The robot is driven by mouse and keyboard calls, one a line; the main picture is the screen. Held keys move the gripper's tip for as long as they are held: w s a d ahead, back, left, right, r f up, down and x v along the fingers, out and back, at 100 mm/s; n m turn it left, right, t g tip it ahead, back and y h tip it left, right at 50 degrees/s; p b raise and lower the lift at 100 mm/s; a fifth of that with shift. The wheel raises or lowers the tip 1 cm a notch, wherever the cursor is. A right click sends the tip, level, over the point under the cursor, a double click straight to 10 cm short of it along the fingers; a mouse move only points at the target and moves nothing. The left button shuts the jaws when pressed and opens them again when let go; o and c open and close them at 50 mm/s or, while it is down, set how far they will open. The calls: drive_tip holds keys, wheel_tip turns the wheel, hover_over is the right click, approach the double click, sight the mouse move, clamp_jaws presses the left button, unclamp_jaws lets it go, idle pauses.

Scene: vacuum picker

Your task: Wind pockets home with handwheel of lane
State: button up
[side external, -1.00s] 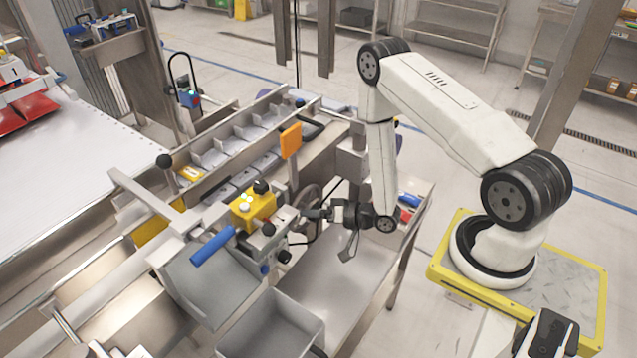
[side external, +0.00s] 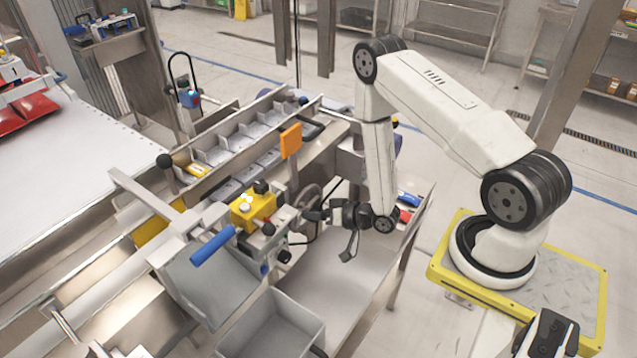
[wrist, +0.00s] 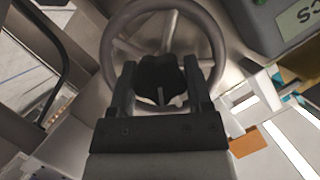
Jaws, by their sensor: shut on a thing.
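The handwheel (wrist: 112,42) is a grey spoked ring in the upper middle of the wrist view. In the side view the handwheel (side external: 309,197) is partly hidden behind the lane's frame and my gripper. My gripper (wrist: 160,78) is shut on a dark lobed knob (wrist: 160,72) at the near side of the wheel. In the side view my gripper (side external: 318,214) reaches in from the right, beside the lane. The pockets (side external: 235,143) are a row of grey metal compartments along the lane, one holding a yellow item near its left end.
An orange paddle (side external: 290,141) stands up beside the pockets. A yellow control box (side external: 251,207) and a blue handle (side external: 213,246) are left of my gripper. A grey bin (side external: 271,329) stands in front. A metal shelf (side external: 350,270) lies below my gripper.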

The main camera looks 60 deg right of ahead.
drive_tip(key=n+h, duration=0.3)
drive_tip(key=n, duration=0.1)
drive_tip(key=shift+n, duration=0.4)
idle(0.5)
drive_tip(key=o, duration=1.3)
drive_tip(key=shift+s+r, duration=0.1)
drive_tip(key=shift+s, duration=0.05)
drive_tip(key=v, duration=0.7)
drive_tip(key=shift+s+r, duration=0.15)
drive_tip(key=shift+r, duration=0.1)
drive_tip(key=shift+g, duration=0.3)
